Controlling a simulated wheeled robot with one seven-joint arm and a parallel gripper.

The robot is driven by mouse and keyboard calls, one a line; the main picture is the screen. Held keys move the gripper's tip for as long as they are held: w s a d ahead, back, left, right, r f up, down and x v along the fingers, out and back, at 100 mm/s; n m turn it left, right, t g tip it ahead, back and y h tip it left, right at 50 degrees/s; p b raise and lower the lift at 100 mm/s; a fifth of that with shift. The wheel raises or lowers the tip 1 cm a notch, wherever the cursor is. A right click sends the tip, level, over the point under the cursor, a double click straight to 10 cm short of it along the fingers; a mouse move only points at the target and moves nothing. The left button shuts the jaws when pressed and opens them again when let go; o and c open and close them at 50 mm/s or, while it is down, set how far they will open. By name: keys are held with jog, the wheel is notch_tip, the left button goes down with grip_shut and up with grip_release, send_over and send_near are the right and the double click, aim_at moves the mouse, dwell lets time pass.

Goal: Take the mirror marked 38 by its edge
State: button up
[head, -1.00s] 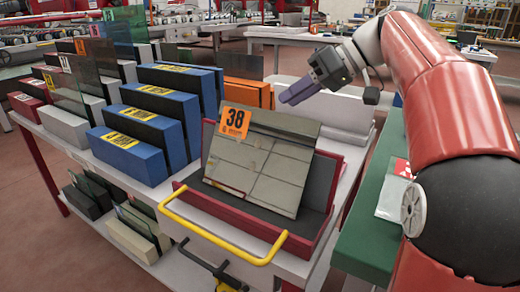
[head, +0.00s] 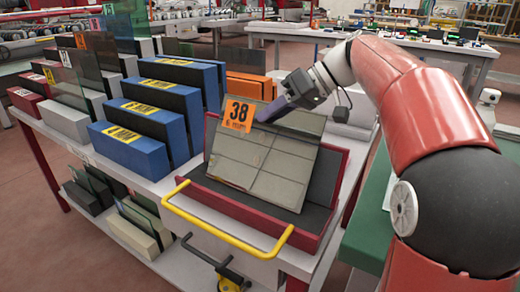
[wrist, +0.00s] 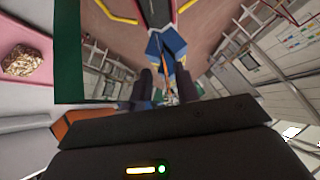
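The mirror marked 38 (head: 262,160) leans tilted back in a red-sided holder with dark lining (head: 316,217) on the cart. Its orange label (head: 239,115) is at the upper left corner. My gripper (head: 268,112) comes from the upper right, its fingertips overlapping the mirror's top edge just right of the label in the head view. I cannot tell whether they touch the glass. In the wrist view two dark fingers (wrist: 164,82) stand apart with a gap between them. The mirror is not clearly made out there.
Several blue blocks with yellow labels (head: 135,150) stand left of the mirror, with glass panes (head: 85,65) beyond. An orange block (head: 250,86) is behind it. A yellow handle (head: 225,236) runs along the cart's front. A green surface (head: 365,225) lies right, under my arm.

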grip_shut()
jog(key=shift+r, duration=0.1)
dwell(1.2)
